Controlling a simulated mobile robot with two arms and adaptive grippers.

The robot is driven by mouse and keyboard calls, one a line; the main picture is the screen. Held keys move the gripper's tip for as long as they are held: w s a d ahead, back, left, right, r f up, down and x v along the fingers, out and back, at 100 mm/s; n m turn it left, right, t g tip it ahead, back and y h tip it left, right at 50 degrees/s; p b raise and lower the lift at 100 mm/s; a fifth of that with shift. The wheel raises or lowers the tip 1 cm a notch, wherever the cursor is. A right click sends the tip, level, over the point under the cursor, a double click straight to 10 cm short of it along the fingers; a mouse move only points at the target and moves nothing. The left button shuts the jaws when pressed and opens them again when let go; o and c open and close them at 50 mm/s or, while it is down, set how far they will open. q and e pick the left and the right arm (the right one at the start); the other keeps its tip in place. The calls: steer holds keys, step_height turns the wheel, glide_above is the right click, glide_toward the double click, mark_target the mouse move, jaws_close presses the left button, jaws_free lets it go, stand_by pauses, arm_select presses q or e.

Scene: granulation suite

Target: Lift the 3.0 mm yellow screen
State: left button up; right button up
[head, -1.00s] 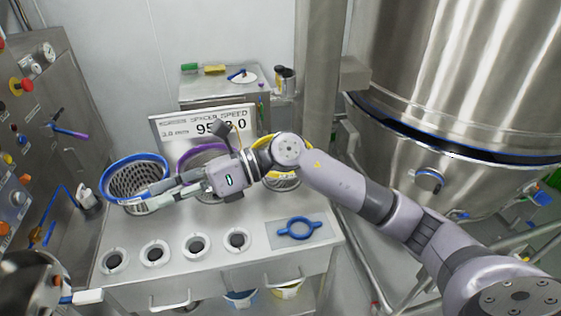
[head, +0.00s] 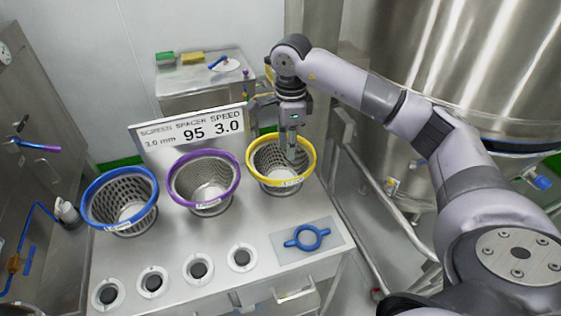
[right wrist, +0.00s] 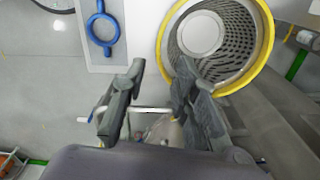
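The yellow-rimmed screen (head: 256,170) is a perforated metal basket standing upright at the right end of the steel bench's row of screens. My right gripper (head: 290,155) points down over it, its fingers overlapping the basket's opening in the head view. In the right wrist view the gripper (right wrist: 160,66) has its two fingers apart with nothing between them. There the yellow screen (right wrist: 262,40) is at upper right, and one finger overlaps its rim edge. I cannot tell whether that finger touches it. The sign reads 3.0 mm, 95, 3.0. My left gripper is not in view.
A purple-rimmed screen (head: 176,190) and a blue-rimmed screen (head: 90,205) stand to the left. The sign (head: 160,150) stands behind. Several round spacers (head: 198,268) and a blue two-armed part (head: 308,238) lie in front. A large steel vessel (head: 480,70) stands right.

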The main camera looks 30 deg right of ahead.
step_height(320, 180, down, 4)
steer(key=shift+w+r+p, duration=0.1)
steer(key=shift+w+p, duration=0.05)
steer(key=shift+p, duration=0.4)
step_height(320, 180, down, 3)
steer(key=shift+f+p, duration=0.2)
steer(key=shift+p, duration=0.3)
step_height(320, 180, down, 4)
steer(key=shift+f+p, duration=0.15)
steer(key=shift+p, duration=1.1)
steer(key=shift+f, duration=0.35)
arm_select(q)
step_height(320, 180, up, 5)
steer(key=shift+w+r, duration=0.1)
arm_select(e)
steer(key=shift+a, duration=0.1)
steer(key=shift+c, duration=0.2)
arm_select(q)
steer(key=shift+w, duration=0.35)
arm_select(e)
jaws_close()
steer(key=shift+w, duration=0.1)
